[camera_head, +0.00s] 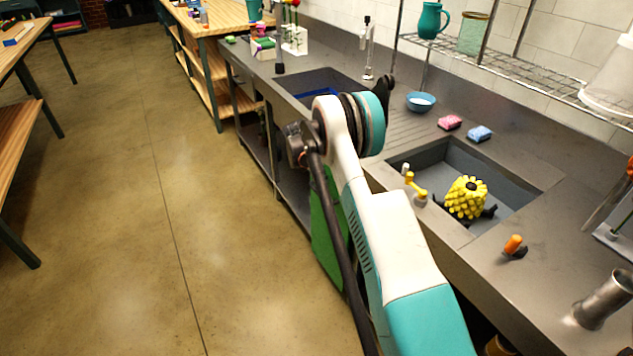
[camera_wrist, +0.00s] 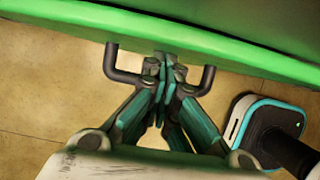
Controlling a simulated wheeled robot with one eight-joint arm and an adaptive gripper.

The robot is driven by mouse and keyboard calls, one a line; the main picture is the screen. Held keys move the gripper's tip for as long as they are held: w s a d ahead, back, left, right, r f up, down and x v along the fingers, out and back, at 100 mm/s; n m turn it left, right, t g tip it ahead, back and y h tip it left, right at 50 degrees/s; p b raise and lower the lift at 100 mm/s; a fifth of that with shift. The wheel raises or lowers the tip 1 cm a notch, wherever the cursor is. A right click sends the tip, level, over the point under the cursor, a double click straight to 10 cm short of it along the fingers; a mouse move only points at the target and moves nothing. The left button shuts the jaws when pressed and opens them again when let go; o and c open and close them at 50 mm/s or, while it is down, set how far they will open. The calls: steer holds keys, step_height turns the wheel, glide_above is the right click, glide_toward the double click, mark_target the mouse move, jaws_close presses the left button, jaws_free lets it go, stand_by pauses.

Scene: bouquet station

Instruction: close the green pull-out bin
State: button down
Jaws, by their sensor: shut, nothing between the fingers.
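The green pull-out bin (camera_head: 322,235) stands out from under the steel counter in the head view, partly hidden behind my arm. In the wrist view its green front (camera_wrist: 235,48) crosses the top of the picture. A dark bar handle (camera_wrist: 124,77) sticks out from that front. My gripper (camera_wrist: 165,62) is shut and empty, with its fingertips at the middle of the handle, close to the green front. The fingers cover the handle's middle, and I cannot tell whether they touch it. My gripper is hidden in the head view.
The counter (camera_head: 480,255) runs along the right, with a sink (camera_head: 515,190) holding a yellow studded object (camera_head: 466,198). Wooden tables (camera_head: 22,130) stand at the far left. The floor (camera_head: 130,230) between is clear.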

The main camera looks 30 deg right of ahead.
stand_by(0.3)
steer(key=shift+a, duration=0.25)
steer(key=a+r+p, duration=0.3)
steer(key=a+r, duration=0.4)
steer(key=r, duration=0.2)
steer(key=shift+s+a+r, duration=0.15)
steer(key=shift+r, duration=0.05)
steer(key=s+a+r+m+t+y, duration=0.15)
steer(key=s+a+r+m, duration=0.3)
steer(key=s+r, duration=0.6)
steer(key=s+a+r+m+t+y, duration=0.15)
steer(key=s+a+r+m, duration=0.35)
steer(key=r, duration=1)
steer(key=s+a+m+t, duration=0.2)
steer(key=s+a+m, duration=0.2)
steer(key=s, duration=0.9)
steer(key=s+a+m+t+y, duration=0.1)
steer(key=s+m, duration=0.4)
steer(key=s, duration=0.9)
steer(key=a+t, duration=0.1)
steer(key=a, duration=0.1)
steer(key=shift+s+a, duration=0.3)
steer(key=shift+a, duration=0.05)
